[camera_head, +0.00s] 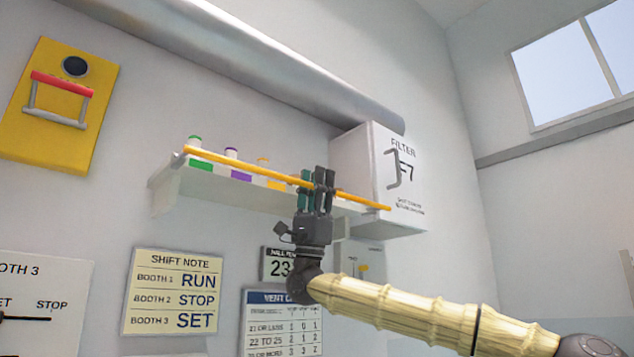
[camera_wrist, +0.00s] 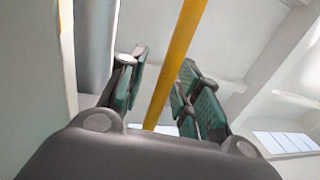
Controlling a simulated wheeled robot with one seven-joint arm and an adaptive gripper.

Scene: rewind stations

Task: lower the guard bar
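The guard bar (camera_head: 240,166) is a thin yellow-orange rod running along the front of a white wall shelf (camera_head: 165,190), sloping down to the right in the head view. My gripper (camera_head: 318,186) points up at the right half of the bar, with its dark fingers overlapping it in the picture. In the wrist view the bar (camera_wrist: 178,60) passes between the two green-padded fingers of my gripper (camera_wrist: 164,82). The fingers stand apart, with a gap on each side of the bar. A short stretch of the bar is hidden behind the fingers in the head view.
Small jars with green, purple and orange colours (camera_head: 231,158) stand on the shelf behind the bar. A white filter box (camera_head: 358,160) stands at its right end. A grey pipe (camera_head: 290,65) runs above. A yellow panel with a red-gripped handle (camera_head: 50,130) hangs at left.

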